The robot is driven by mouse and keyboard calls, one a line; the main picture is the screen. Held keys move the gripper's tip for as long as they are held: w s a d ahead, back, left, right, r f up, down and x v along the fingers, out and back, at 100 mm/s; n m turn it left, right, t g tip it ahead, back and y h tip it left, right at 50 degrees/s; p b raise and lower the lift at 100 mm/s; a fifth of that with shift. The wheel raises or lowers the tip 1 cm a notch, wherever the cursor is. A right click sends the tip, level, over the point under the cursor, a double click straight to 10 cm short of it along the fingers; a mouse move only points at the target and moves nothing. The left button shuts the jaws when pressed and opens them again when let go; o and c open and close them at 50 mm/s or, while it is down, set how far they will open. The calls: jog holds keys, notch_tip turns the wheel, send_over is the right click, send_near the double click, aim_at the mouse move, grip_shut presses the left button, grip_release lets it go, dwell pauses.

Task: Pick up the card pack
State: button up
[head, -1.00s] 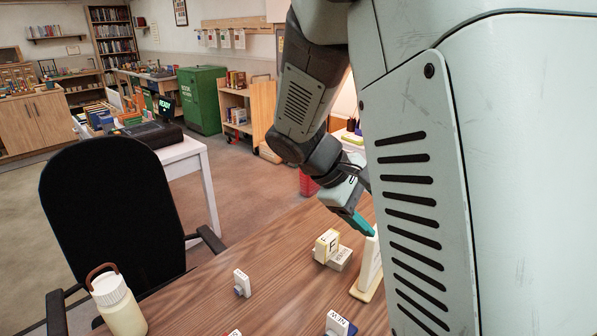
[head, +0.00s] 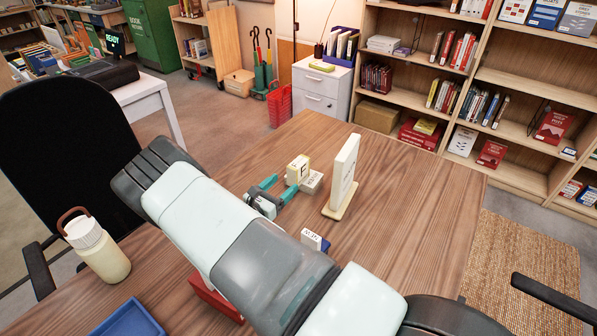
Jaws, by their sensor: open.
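Small packs stand on the wooden table, and I cannot tell for sure which is the card pack. A cream and yellow box (head: 298,168) stands upright by a lower cream pack (head: 312,183) lying flat. A white and blue box (head: 312,241) stands nearer, partly hidden by my arm. My gripper (head: 284,183) is open, with its teal fingers spread and pointing toward the cream and yellow box. The fingertips are just short of it or beside it; contact is unclear. Nothing shows between them.
A white upright panel on a base (head: 343,176) stands right of the packs. A cream bottle (head: 100,255) and a blue tray (head: 128,320) are at the left front. A red item (head: 212,298) is partly under my arm. The table's right side (head: 425,210) is clear.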

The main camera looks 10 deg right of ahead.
aim_at(291, 177)
jog(key=x, duration=0.4)
jog(key=shift+w+d, duration=0.25)
jog(key=shift+d, duration=0.05)
jog(key=shift+r+x, duration=0.2)
jog(key=shift+x, duration=1.15)
jog(key=shift+r+x, duration=0.15)
jog(key=shift+x, duration=1.2)
jog(key=shift+c, duration=0.5)
jog(key=c, duration=1.1)
jog(key=shift+o, duration=0.2)
notch_tip(291, 177, up, 9)
jog(key=shift+f, duration=0.25)
jog(key=shift+w+d+r, duration=0.8)
jog(key=f, duration=0.9)
jog(key=shift+w+d+f, duration=0.25)
jog(key=shift+f, duration=0.15)
